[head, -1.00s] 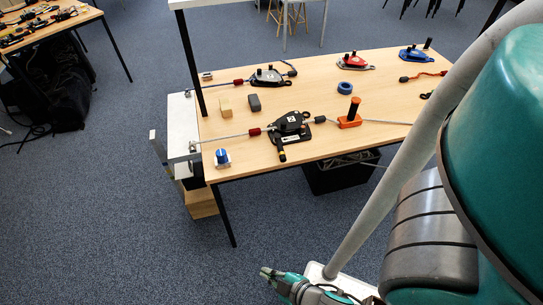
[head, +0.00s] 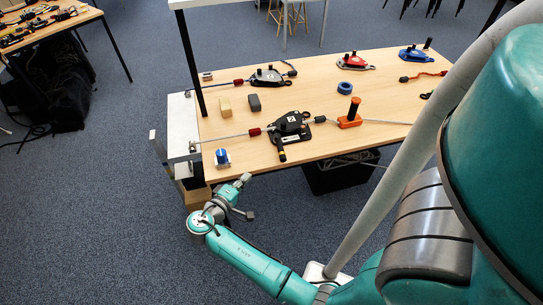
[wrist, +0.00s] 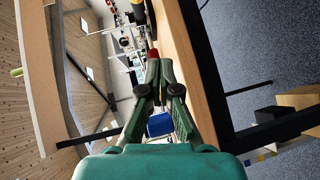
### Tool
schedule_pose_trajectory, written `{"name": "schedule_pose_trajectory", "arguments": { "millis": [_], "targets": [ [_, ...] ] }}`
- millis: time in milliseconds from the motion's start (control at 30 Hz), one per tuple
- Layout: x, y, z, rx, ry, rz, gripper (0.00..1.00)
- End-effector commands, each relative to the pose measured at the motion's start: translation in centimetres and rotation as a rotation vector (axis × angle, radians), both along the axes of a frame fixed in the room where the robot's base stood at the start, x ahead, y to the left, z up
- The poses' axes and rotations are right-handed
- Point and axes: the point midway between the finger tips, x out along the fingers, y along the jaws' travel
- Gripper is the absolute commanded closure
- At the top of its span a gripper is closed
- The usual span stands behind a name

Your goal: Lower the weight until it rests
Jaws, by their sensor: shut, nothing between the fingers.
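A rope runs along the table (head: 245,165) from its left end through a black clutch device (head: 289,123) with a black lever. It continues past an orange fitting (head: 349,120) with a dark upright handle. A dark block (head: 191,183), apparently the weight, is partly visible below the table's left end, above a wooden block (head: 197,200). I cannot tell whether they touch. My gripper (wrist: 153,66) is shut and empty, its fingertips together in the wrist view. In the head view my wrist is just off the table's front left corner. A blue knob (head: 222,157) sits at that corner.
Behind lie another black device (head: 268,77), red (head: 354,62) and blue (head: 414,53) devices, a blue ring (head: 345,87) and small blocks (head: 225,105). A black post (head: 195,65) rises at the left end. A black crate (head: 340,172) stands underneath. Floor at left is open.

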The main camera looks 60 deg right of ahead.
Motion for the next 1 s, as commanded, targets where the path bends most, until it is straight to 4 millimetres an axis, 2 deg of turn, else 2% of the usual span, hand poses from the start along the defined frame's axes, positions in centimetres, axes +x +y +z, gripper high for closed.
{"name": "schedule_pose_trajectory", "arguments": {
  "millis": [100,200,667,767,1000],
  "targets": [
    [0.7,-0.5,1.9,-0.043,-0.004,-0.069,1.0],
    [0.9,-0.6,2.5,-0.059,-0.005,-0.096,1.0],
    [0.8,-1.1,2.6,-0.063,-0.004,-0.103,1.0],
    [0.5,-2.1,2.4,-0.062,-0.004,-0.104,1.0],
    [-0.2,-6.3,1.8,-0.062,-0.003,-0.106,1.0]
  ]
}}
